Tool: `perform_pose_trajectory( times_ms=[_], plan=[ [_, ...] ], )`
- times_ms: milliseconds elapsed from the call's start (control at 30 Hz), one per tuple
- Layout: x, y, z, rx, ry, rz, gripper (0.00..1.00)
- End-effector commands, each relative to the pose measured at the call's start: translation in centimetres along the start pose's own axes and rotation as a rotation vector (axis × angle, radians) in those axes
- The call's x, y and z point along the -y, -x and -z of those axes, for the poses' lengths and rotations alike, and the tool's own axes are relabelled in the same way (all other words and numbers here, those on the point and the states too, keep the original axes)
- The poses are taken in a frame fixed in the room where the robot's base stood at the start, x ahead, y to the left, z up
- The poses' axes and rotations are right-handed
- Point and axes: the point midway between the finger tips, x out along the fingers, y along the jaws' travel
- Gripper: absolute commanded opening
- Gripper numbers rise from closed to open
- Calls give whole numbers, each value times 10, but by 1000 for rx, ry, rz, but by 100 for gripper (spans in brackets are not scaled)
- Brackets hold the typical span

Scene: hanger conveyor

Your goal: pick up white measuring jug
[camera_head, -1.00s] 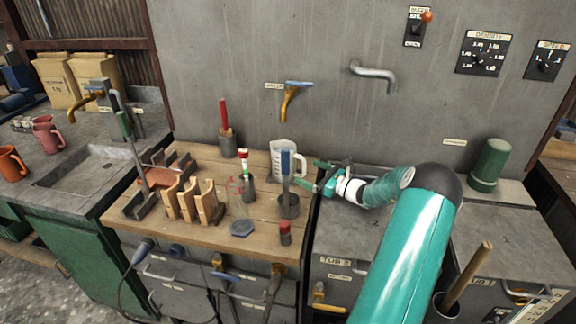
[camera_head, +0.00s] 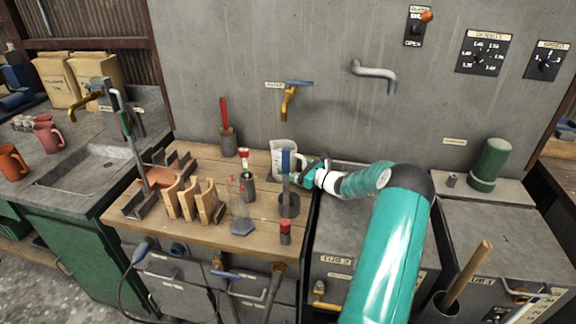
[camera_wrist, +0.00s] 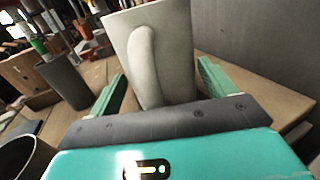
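The white measuring jug (camera_head: 279,152) stands upright near the back right of the wooden workbench (camera_head: 190,232). It also fills the top middle of the wrist view (camera_wrist: 172,58), with its handle facing my gripper. My gripper (camera_head: 306,172) is at the jug's right side in the head view. In the wrist view the two green fingers of my gripper (camera_wrist: 162,88) are apart, one on each side of the jug's lower part. A gap shows on the left; contact on the right is hard to judge. A blue-topped tool in a dark cup partly hides the jug in the head view.
The dark cup (camera_head: 289,206) with the blue-topped tool stands just in front of the jug. A red-handled tool (camera_head: 225,114) in a holder is behind left. Wooden racks (camera_head: 195,200) fill the bench's left. A concrete wall (camera_head: 240,60) rises behind.

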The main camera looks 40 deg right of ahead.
Motion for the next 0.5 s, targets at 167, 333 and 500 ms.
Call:
perform_pose_trajectory(
  times_ms=[167, 333, 500],
  plan=[
    [0, 0, 0, 0, 0, 0, 47],
    [0, 0, -2, 4, 2, -1, 16],
    [0, 0, -3, 4, 2, -1, 16]
  ],
)
